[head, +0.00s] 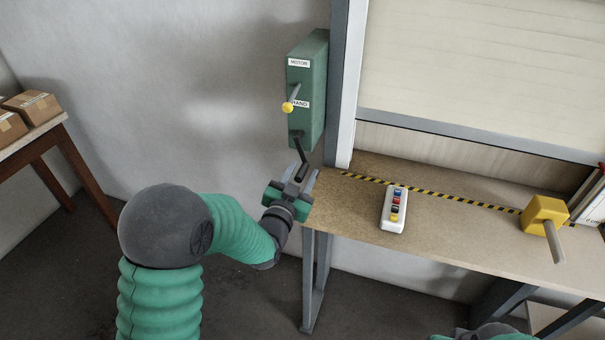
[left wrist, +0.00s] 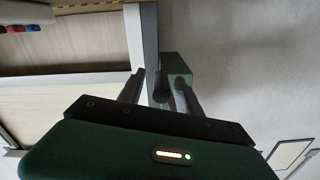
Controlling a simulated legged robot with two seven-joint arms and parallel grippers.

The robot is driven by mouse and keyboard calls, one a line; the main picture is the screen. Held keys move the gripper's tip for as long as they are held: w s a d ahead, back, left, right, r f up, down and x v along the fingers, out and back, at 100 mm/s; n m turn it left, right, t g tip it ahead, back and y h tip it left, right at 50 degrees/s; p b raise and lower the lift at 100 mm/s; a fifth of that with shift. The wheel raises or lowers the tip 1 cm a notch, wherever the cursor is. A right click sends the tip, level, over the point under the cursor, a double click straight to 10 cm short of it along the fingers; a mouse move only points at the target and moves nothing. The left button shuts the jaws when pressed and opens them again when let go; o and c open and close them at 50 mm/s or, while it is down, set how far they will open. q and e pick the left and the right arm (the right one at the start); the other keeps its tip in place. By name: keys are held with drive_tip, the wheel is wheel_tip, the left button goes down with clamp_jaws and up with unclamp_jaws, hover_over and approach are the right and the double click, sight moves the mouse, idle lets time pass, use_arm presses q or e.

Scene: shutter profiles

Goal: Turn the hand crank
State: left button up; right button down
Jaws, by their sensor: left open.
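The hand crank (head: 299,148) is a dark arm with a dark grip, low on the front of a green wall box (head: 311,92). The box carries MOTOR and HAND labels, and its lever with a yellow knob (head: 288,107) points down beside HAND. My left gripper (head: 303,178) is open at the crank's lower end. In the left wrist view the crank's dark grip (left wrist: 161,87) shows between the two open fingers, with a visible gap on each side. The green box (left wrist: 176,65) is behind it. My right gripper is out of view.
A roller shutter (head: 480,70) stands behind a wooden bench (head: 345,212) just right of the box. The bench holds a button panel (head: 394,212) and a yellow block with a grey rod (head: 545,215). Cartons (head: 32,104) sit on a table at far left. The wall left of the box is clear.

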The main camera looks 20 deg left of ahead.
use_arm(q)
drive_tip(key=shift+w, duration=0.1)
drive_tip(key=shift+a, duration=0.1)
drive_tip(key=shift+c, duration=0.7)
clamp_jaws()
idle(0.6)
